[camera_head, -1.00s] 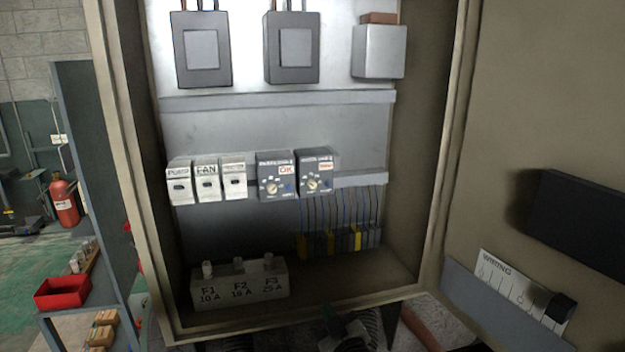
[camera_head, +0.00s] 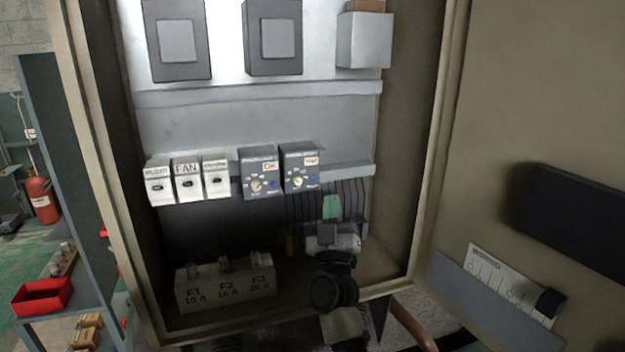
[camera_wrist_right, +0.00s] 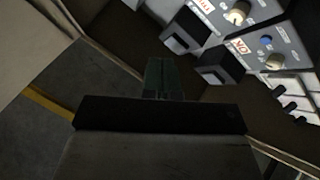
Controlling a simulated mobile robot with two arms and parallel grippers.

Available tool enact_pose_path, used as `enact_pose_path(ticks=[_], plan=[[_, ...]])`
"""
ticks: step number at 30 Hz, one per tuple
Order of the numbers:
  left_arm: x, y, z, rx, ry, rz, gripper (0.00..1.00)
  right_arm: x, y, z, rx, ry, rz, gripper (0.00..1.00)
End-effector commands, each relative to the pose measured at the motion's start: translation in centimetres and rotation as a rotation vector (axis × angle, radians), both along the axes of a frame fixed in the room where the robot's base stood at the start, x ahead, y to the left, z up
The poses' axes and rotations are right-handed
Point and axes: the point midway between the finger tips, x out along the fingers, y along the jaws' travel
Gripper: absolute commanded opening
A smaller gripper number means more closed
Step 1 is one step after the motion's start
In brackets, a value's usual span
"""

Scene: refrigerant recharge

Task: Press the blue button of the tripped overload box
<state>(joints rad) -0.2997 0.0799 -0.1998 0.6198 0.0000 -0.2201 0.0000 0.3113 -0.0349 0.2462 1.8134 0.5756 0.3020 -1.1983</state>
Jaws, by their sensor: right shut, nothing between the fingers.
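Two dark overload boxes sit side by side on the rail in the cabinet. The right one (camera_head: 299,160) bears a red-lettered label that looks like TRIP. Its blue button (camera_head: 313,181) is at the lower right of its face. The left one (camera_head: 258,166) reads OK and has its own blue button (camera_head: 275,186). In the right wrist view the OK box's blue button (camera_wrist_right: 266,40) shows beside a dial. My right gripper (camera_head: 331,207), with green fingertips, is shut and empty, below and right of the tripped box, apart from it. My left gripper is out of view.
Three white breakers (camera_head: 187,180) stand left of the overload boxes. A fuse block (camera_head: 225,285) sits on the cabinet floor. Wires and terminals are behind my right gripper. The open cabinet door (camera_head: 560,120) stands at the right.

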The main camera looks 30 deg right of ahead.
Motion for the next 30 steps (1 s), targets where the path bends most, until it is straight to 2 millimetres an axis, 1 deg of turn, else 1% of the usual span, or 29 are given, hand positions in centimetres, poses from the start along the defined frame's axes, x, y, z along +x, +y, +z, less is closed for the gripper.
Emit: enact_pose_path(ticks=[4, 7, 16, 21, 25, 30], plan=[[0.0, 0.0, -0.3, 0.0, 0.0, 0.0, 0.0, 0.5, -0.1, -0.1, 0.0, 0.0, 0.001, 0.0], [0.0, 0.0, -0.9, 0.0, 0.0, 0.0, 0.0, 1.3, -0.3, -0.3, 0.0, 0.0, 0.002, 0.0], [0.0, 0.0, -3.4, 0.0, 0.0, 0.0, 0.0, 5.5, -1.2, -0.4, -0.001, 0.0, 0.002, 0.0], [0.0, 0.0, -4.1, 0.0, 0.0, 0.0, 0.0, 7.3, -1.7, -0.2, -0.001, 0.002, 0.002, 0.0], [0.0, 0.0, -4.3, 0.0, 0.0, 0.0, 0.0, 8.2, -1.9, -0.1, 0.0, 0.001, 0.002, 0.0], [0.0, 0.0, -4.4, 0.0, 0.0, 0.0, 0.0, 8.6, -2.0, 0.0, 0.0, 0.001, 0.002, 0.0]])
